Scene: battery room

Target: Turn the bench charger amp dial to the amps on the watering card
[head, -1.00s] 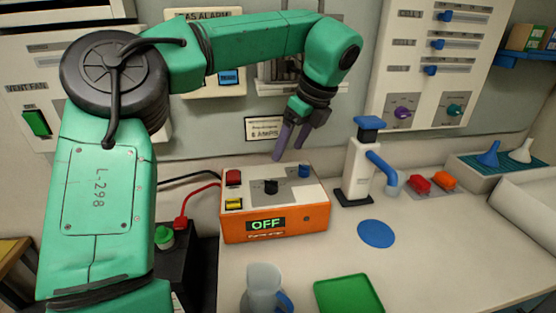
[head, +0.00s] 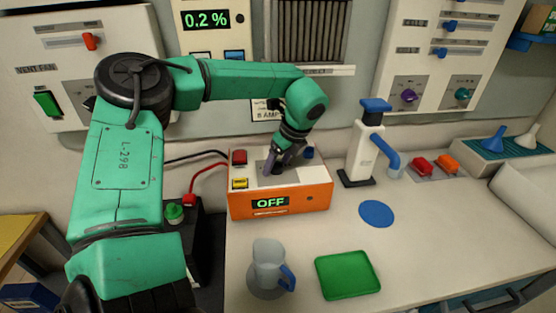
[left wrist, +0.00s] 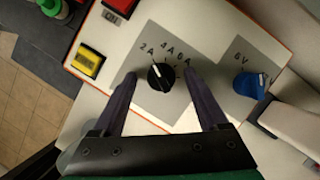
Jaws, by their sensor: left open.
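The bench charger (head: 310,197) is an orange box with a pale top, standing on the bench; its display reads OFF. Its black amp dial (left wrist: 160,76) shows in the left wrist view, with the white mark pointing up-left, toward the 2A label. My left gripper (head: 280,162) is down at the charger top. In the left wrist view its open fingers (left wrist: 160,80) stand on either side of the dial, with a gap on both sides. The watering card (head: 264,110) on the wall is partly hidden by my left arm; its number is hard to read.
A red button (head: 239,157) and a yellow switch (head: 240,183) sit left of the dial. A blue knob (left wrist: 249,84) sits right of it. A white and blue dispenser (head: 364,150) stands close right. A jug (head: 268,262) and green tray (head: 347,276) lie in front.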

